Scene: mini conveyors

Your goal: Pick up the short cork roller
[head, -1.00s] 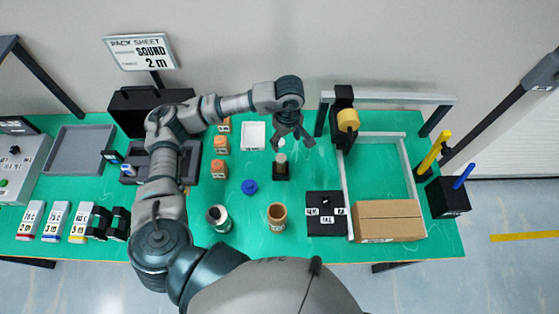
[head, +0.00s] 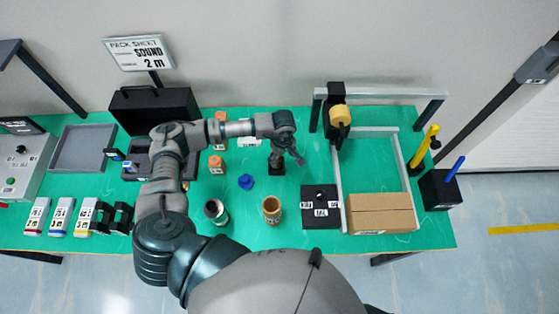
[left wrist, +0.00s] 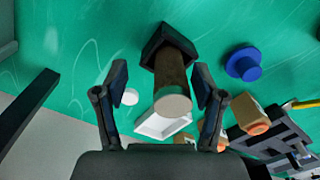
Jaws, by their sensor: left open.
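The short cork roller (left wrist: 172,88) stands upright on a small black stand (left wrist: 165,42), brown-sided with a pale round top in the left wrist view. My left gripper (left wrist: 159,70) is open, with one finger on each side of the roller and gaps visible between the fingers and it. In the head view the left gripper (head: 286,157) hangs down over the black stand (head: 277,169) and mostly hides the roller. My right gripper is not in view.
A blue brimmed piece (head: 246,181) lies left of the stand. A tan cylinder (head: 271,211) and a dark can (head: 216,213) stand nearer me. A black block (head: 321,206) and cardboard box (head: 380,214) are at right. A black post with yellow roll (head: 339,115) stands behind.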

